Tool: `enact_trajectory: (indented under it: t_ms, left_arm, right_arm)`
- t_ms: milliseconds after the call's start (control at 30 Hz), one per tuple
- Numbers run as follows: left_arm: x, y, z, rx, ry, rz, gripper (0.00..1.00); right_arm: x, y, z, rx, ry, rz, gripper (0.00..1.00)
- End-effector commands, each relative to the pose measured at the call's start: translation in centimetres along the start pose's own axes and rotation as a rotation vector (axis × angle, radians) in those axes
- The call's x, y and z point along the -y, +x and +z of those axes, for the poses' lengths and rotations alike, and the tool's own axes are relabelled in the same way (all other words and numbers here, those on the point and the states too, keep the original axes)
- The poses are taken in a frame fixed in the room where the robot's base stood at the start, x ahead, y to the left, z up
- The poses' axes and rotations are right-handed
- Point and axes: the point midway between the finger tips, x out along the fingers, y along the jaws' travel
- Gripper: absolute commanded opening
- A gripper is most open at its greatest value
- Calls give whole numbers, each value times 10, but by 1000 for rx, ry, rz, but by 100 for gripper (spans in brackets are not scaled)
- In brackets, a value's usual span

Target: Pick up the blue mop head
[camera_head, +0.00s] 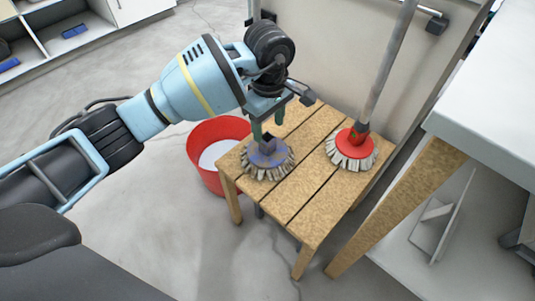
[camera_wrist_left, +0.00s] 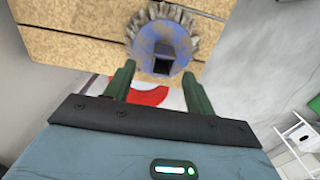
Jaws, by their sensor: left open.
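The blue mop head (camera_head: 270,157), with a grey bristle fringe and a dark square socket on top, sits on the slatted wooden table near its left corner. In the left wrist view the mop head (camera_wrist_left: 163,42) lies just beyond the fingertips, its socket roughly between their lines. My left gripper (camera_head: 267,125) points down right above the mop head, fingers apart. In the left wrist view the open green fingers (camera_wrist_left: 158,78) have nothing between them. I cannot tell whether a fingertip touches the socket. My right gripper is not in view.
A red mop with a grey pole (camera_head: 353,151) stands on the same wooden table (camera_head: 310,205), to the right. A red bucket (camera_head: 207,176) is on the floor left of the table. A white-topped shelf unit (camera_head: 490,110) stands close on the right.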

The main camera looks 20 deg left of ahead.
Motion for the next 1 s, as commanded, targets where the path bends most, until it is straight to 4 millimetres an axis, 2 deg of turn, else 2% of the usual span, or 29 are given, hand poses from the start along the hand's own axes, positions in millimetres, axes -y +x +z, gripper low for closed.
enact_trajectory:
  t_ms: [133,300,567,900,967,1000]
  left_arm:
    - [4,26,0,3,0,-6,55]
    - [5,45,0,2,0,-4,55]
    - [4,45,0,0,0,-1,53]
    - [4,45,-1,0,-1,-1,9]
    - [4,45,-1,0,-1,-1,1]
    - [4,45,-1,0,-1,-1,0]
  right_arm:
    - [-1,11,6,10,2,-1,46]
    - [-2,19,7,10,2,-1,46]
    - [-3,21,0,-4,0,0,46]
    - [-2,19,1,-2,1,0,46]
    - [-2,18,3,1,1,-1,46]
    - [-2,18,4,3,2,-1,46]
